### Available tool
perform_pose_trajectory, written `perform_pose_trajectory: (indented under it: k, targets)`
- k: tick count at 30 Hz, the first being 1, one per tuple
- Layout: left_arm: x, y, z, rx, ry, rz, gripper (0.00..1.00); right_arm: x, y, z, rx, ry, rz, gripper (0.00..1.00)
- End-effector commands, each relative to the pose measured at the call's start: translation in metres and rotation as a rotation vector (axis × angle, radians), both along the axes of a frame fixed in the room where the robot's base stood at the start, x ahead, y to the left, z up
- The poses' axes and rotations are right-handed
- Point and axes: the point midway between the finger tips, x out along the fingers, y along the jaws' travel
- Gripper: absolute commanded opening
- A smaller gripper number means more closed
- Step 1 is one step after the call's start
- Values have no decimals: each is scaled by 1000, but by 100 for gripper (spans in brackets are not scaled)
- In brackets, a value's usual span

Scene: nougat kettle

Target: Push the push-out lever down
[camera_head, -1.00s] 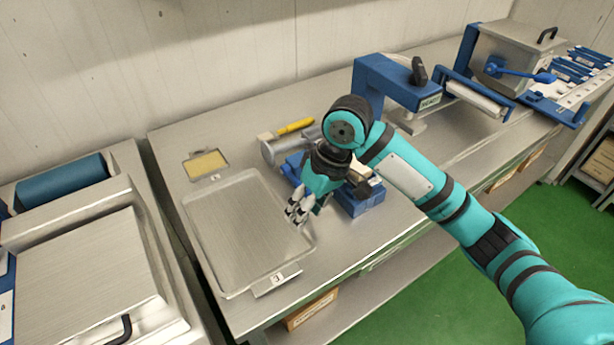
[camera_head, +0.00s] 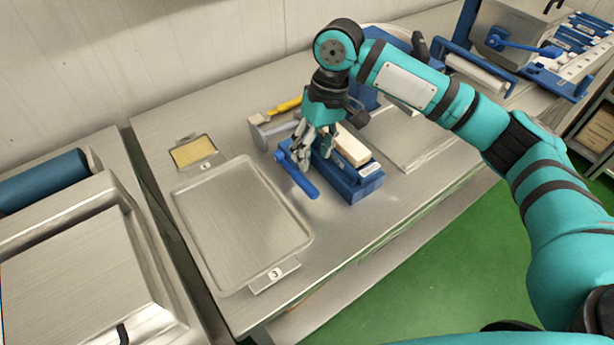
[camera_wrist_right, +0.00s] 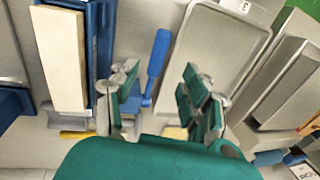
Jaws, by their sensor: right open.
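The push-out lever, a blue bar with a rounded grip (camera_head: 303,182), lies low over the table at the left side of the blue forming block. In the right wrist view its grip (camera_wrist_right: 158,52) points away between my open fingers. My right gripper (camera_head: 306,153) points down above the lever's inner part, in the gap beside the block. It also shows in the right wrist view (camera_wrist_right: 160,84), with the two fingers apart and the lever between them; I cannot tell whether they touch it. The fingers partly hide the lever's pivot. My left gripper is not in view.
The blue block (camera_head: 352,187) holds a pale bar (camera_head: 350,146). A metal tray (camera_head: 240,222) lies left of the lever, and a small tray with a yellow slab (camera_head: 194,152) lies behind it. A yellow-handled tool (camera_head: 284,106) lies at the back.

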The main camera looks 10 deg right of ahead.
Motion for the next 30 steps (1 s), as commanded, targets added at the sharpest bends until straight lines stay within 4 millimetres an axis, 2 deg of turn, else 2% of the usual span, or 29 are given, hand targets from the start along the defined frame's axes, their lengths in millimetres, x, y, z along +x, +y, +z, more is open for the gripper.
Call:
perform_pose_trajectory:
  k: [6,12,18,25,30]
  targets:
    - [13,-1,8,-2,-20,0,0,-4,8,-46,-2,4,-1,47]
    - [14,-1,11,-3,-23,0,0,-5,13,-74,-2,2,-1,47]
    - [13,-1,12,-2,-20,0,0,-6,15,-84,-1,0,0,47]
    - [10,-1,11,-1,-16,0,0,-6,15,-85,-1,-1,0,47]
    - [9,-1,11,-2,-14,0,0,-6,15,-85,-1,-1,0,26]
